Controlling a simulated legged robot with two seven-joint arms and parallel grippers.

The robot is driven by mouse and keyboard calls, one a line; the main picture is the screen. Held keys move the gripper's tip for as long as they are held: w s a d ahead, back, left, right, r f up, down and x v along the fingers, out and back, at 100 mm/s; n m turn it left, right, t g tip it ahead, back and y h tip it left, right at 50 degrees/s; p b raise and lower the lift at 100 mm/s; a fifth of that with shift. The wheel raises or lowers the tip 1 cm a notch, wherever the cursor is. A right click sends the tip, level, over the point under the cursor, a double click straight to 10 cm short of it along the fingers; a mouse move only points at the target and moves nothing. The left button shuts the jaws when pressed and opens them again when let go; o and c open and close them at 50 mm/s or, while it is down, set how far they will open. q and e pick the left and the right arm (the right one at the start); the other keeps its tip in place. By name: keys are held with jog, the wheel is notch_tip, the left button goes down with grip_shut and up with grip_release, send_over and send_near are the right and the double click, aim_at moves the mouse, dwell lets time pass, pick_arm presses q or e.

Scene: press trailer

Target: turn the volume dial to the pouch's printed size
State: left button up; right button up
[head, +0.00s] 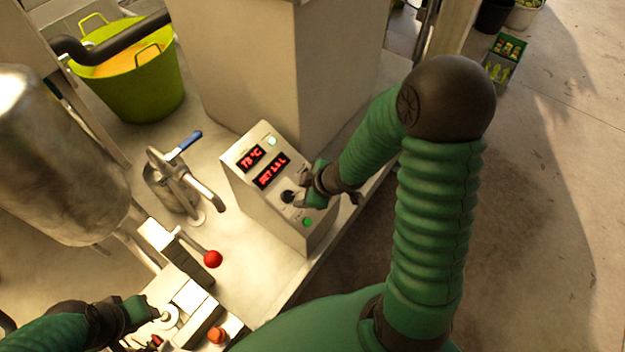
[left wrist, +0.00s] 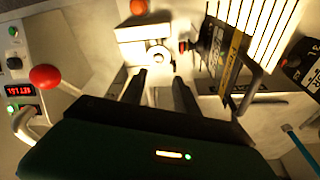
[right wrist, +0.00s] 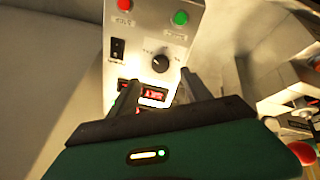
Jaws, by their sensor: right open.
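The volume dial (head: 287,196) is a round black knob on the slanted face of the control box (head: 240,190). It also shows in the right wrist view (right wrist: 160,63), with a pale pointer mark. A red display (head: 271,171) beside it reads SET and a litre figure too blurred to be sure of. My right gripper (head: 308,190) is open at the dial; in its wrist view the fingers are apart, just short of the knob. A dark-labelled pouch (left wrist: 214,48) stands in the left wrist view; its printed size is unreadable. My left gripper (left wrist: 158,85) is open before a white round fitting (left wrist: 158,56).
A green button (head: 308,222) sits near the dial. A red-knobbed lever (head: 213,259), a tap with a blue handle (head: 186,144) and a steel tank (head: 55,160) stand to the left. A green tub (head: 140,90) is at the back.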

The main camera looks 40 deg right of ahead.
pick_arm(q)
jog(key=p+v, duration=0.1)
jog(key=v, duration=0.1)
jog(key=w+p+v, duration=0.1)
jog(key=p+v, duration=0.1)
jog(key=shift+s+r, duration=0.1)
jog(key=shift+r, duration=0.3)
pick_arm(e)
jog(key=v, duration=0.7)
jog(key=shift+d+r, duration=0.1)
jog(key=shift+s, duration=0.1)
pick_arm(q)
jog(key=s+b+x, duration=0.2)
jog(key=b+x, duration=0.7)
jog(key=shift+d+f, duration=0.15)
jog(key=shift+f, duration=0.15)
pick_arm(e)
jog(key=s+a+f+m+g+h, duration=0.1)
jog(key=s+a+f+m+g, duration=0.2)
jog(key=m, duration=0.6)
jog(key=shift+s+a+f, duration=1.05)
jog(key=shift+s+a, duration=0.45)
jog(key=shift+a, duration=0.55)
